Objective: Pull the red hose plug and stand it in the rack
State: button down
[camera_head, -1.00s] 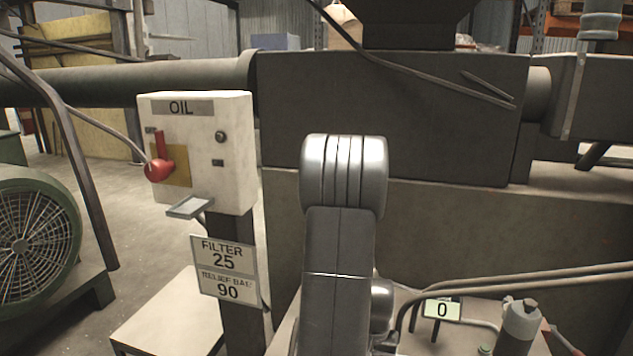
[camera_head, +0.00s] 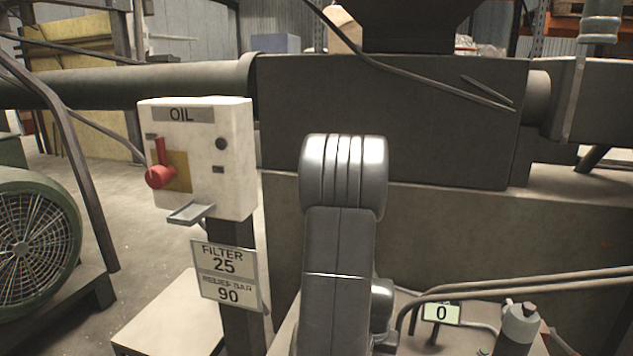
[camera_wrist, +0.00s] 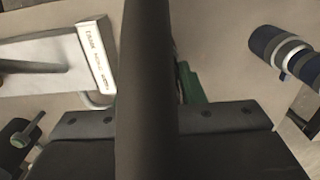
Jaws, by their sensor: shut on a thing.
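My gripper (camera_wrist: 150,125) shows in the wrist view as two dark jaw blocks at the bottom edge. It is shut on a thick dark cylinder (camera_wrist: 147,70) that runs up the middle of the picture and hides what lies behind it. No red shows on that cylinder, and I cannot tell whether it is part of the plug. In the head view my arm hides the gripper. A red piece (camera_head: 561,344) is partly seen at the lower right; I cannot tell whether it is the plug. I cannot make out the rack for certain.
An OIL box (camera_head: 200,150) with a red lever (camera_head: 160,172) stands left of my arm. In the wrist view, a blue ringed cylinder (camera_wrist: 268,45) is right, a labelled plate (camera_wrist: 97,58) left.

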jog(key=shift+r+p, duration=1.8)
jog(key=shift+r, duration=0.55)
